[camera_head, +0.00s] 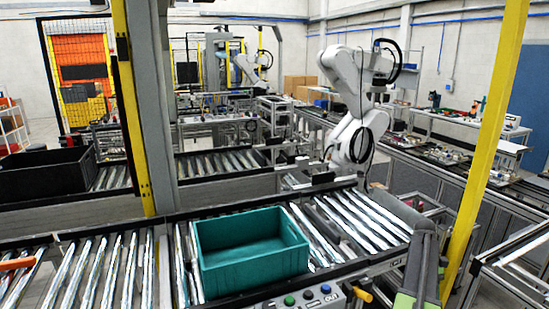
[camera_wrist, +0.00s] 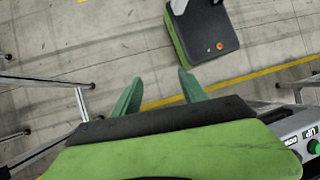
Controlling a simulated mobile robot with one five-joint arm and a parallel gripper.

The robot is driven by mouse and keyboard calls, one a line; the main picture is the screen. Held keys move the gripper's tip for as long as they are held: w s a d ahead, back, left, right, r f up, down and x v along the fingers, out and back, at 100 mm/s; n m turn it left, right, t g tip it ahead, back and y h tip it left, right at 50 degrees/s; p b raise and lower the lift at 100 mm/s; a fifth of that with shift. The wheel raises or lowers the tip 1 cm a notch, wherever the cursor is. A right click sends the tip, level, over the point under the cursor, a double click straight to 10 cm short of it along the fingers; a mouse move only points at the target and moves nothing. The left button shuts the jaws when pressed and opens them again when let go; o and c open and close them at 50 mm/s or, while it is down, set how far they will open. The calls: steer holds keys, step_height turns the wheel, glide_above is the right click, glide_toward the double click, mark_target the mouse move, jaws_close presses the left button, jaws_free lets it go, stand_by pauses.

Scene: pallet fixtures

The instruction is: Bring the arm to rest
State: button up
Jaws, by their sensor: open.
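My gripper (camera_wrist: 160,76) shows in the wrist view as two green fingers spread apart, with nothing between them. It points over the grey floor (camera_wrist: 60,45), and a yellow floor line passes behind the fingers. The dark and green part of my arm (camera_head: 420,270) stands at the lower right of the head view, in front of the conveyor's right end. My fingers cannot be made out in the head view.
A teal crate (camera_head: 215,270) stands on the roller conveyor (camera_head: 345,225), left of my arm. A button panel (camera_head: 308,298) is at the conveyor's front edge. A yellow post (camera_head: 484,150) rises at the right. A white robot arm (camera_head: 355,85) and a black crate (camera_head: 45,185) are farther back.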

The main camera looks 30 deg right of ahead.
steer(key=w+a+f+n+t+h, duration=0.1)
steer(key=w+a, duration=0.9)
steer(key=a, duration=0.3)
steer(key=w+a+f+t+h, duration=0.1)
steer(key=w+a+h, duration=0.1)
steer(key=w+a, duration=0.85)
steer(key=w+a+f+t, duration=0.1)
steer(key=w+a+t, duration=0.1)
steer(key=a, duration=3.1)
steer(key=shift+w+a+t, duration=0.2)
steer(key=shift+t, duration=0.4)
